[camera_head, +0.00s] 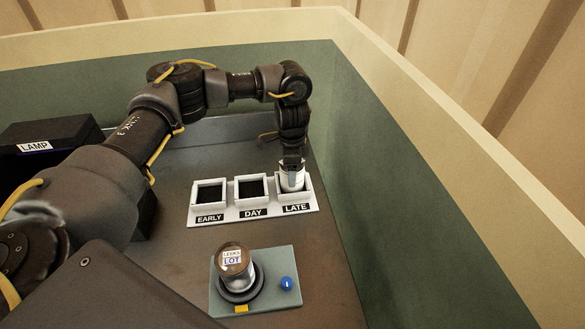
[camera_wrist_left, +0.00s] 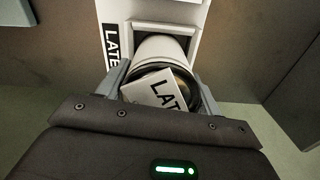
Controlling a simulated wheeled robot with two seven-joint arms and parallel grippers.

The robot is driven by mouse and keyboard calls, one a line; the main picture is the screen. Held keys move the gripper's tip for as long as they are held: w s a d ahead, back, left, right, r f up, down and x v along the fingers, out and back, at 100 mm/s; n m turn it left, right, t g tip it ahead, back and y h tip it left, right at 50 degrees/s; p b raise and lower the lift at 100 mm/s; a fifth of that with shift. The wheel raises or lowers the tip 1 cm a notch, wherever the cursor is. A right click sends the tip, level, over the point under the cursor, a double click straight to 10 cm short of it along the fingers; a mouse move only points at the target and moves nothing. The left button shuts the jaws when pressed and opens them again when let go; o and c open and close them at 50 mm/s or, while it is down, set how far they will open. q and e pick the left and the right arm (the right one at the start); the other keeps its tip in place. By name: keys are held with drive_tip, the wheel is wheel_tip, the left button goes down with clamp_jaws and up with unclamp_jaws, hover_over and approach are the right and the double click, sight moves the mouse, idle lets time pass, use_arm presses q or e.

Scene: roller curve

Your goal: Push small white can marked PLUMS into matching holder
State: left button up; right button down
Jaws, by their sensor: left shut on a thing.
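A small white can (camera_head: 291,180) is at the LATE compartment, the rightmost of the white three-part holder (camera_head: 222,215). My left gripper (camera_head: 291,164) is above it, shut on the can. In the left wrist view the can (camera_wrist_left: 160,47) lies between the fingers, its lower end at the LATE opening. How deep it sits is hard to tell. Its end label (camera_wrist_left: 160,92) shows "LAT", partly cut off; the word PLUMS is not readable. The EARLY (camera_head: 209,181) and DAY (camera_head: 251,177) compartments look empty. My right gripper is out of view.
A can labelled LEEKS LOT (camera_head: 233,262) stands on a round base on a grey-green plate (camera_head: 262,300) with a blue knob (camera_head: 287,283). A black LAMP box (camera_head: 60,133) is at the left. Green walls (camera_head: 375,165) rise at the right and back.

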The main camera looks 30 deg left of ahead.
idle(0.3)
use_arm(q)
drive_tip(key=o, duration=1.5)
drive_tip(key=shift+o, duration=0.2)
drive_tip(key=shift+r, duration=0.1)
drive_tip(key=shift+r+p, duration=1.25)
drive_tip(key=shift+p, duration=0.2)
drive_tip(key=shift+r+p, duration=3.2)
drive_tip(key=shift+p, duration=0.55)
drive_tip(key=shift+f, duration=0.1)
